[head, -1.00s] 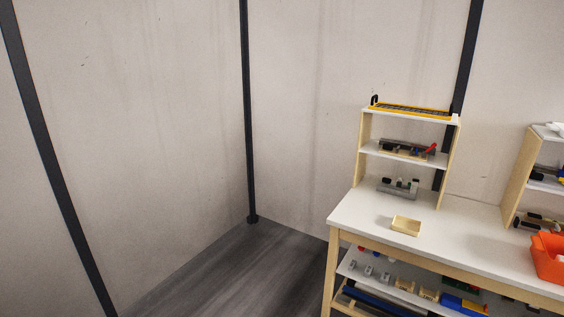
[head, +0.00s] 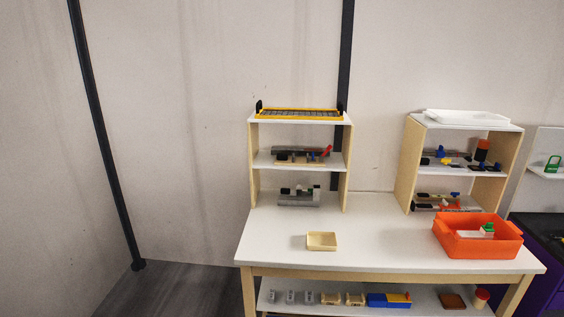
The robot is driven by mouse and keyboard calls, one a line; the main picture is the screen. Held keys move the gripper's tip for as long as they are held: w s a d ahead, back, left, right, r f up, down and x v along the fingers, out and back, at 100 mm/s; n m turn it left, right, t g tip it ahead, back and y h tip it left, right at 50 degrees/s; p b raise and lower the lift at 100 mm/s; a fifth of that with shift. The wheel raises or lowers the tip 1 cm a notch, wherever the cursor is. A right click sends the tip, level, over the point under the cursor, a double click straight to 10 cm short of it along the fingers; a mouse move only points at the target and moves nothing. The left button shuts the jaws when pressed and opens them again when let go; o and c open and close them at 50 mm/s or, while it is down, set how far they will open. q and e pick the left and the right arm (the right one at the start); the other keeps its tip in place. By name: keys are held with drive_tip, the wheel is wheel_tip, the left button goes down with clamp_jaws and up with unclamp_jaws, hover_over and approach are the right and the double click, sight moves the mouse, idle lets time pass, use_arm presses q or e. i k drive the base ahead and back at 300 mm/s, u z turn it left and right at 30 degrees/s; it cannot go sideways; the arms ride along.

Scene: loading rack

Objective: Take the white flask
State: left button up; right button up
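I cannot pick out a white flask for certain. A small white object with a green top (head: 476,234) lies in the orange bin (head: 479,248) on the right part of the white table; its lower part is hidden by the bin wall, and it is too small to tell what it is. Neither of my grippers is in view.
The white table (head: 385,230) carries a small beige tray (head: 321,241) and two wooden shelf units with small parts. A yellow-framed rack (head: 299,113) and a white tray (head: 466,117) top them. A lower shelf (head: 432,300) holds several parts. Dark floor (head: 190,285) is free at left.

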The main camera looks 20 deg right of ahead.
sight(463, 235)
drive_tip(key=z, duration=1.1)
drive_tip(key=i, duration=0.95)
drive_tip(key=z, duration=0.95)
